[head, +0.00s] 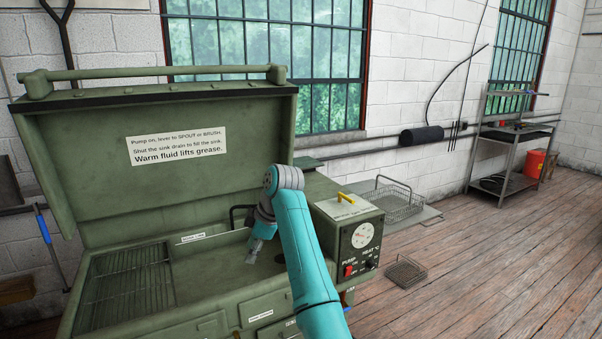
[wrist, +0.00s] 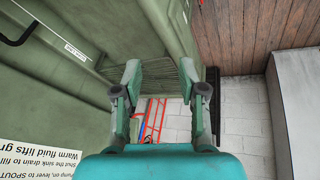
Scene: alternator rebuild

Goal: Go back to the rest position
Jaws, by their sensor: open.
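My gripper (head: 254,250) hangs at the end of my teal arm over the sink of the green parts washer (head: 200,320), near its right end. In the wrist view my gripper (wrist: 160,68) has its two fingers spread apart with nothing between them. The washer's lid (head: 90,185) stands open and carries a white label (head: 177,146). My arm covers part of the washer's front and right side.
A control box (head: 360,245) with a dial, a red switch and a yellow lever (head: 346,198) stands close right of my arm. A slatted rack (head: 125,290) lies at the sink's left. Wire baskets (head: 393,207) (head: 406,272) and a metal shelf (head: 508,150) stand right. Open wooden floor lies between.

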